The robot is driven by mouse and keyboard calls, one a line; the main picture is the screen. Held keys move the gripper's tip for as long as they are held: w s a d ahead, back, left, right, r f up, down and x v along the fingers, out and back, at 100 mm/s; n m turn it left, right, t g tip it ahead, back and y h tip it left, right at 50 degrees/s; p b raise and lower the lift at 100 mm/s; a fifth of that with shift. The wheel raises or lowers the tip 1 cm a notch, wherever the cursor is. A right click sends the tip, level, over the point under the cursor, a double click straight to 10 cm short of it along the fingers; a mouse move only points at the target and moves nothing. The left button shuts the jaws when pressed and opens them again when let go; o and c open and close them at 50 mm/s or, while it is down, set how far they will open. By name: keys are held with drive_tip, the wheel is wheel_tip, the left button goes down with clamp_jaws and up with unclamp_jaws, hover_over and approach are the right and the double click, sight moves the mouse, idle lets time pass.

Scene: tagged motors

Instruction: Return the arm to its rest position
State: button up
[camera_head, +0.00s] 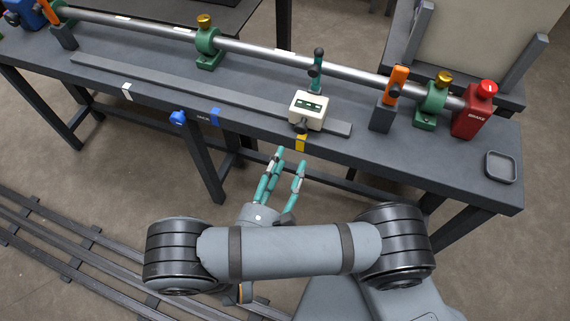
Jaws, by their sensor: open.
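My gripper (290,163) has teal fingers that are spread apart with nothing between them. It hangs in front of the near edge of the dark workbench (460,172), below the yellow tag on that edge. My grey arm (290,250) lies bent across the lower middle of the picture, with its black joints to the left and right. The gripper appears apart from the bench and from the things on it.
A long steel shaft (270,52) runs along the bench through green bearing supports (207,43), with a red brake block (474,110) at right. A cream meter box (307,109) stands near the front edge. A small tray (501,167) lies at right. Floor rails (90,262) run at lower left.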

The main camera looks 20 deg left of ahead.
sight(296, 129)
idle(0.3)
drive_tip(key=w, duration=1.1)
drive_tip(key=shift+w+a, duration=0.35)
drive_tip(key=shift+a, duration=0.05)
drive_tip(key=shift+w+a+f, duration=0.1)
drive_tip(key=shift+w+a, duration=0.05)
drive_tip(key=shift+w, duration=0.05)
drive_tip(key=shift+s+a, duration=0.15)
drive_tip(key=shift+a, duration=0.45)
drive_tip(key=shift+d, duration=0.1)
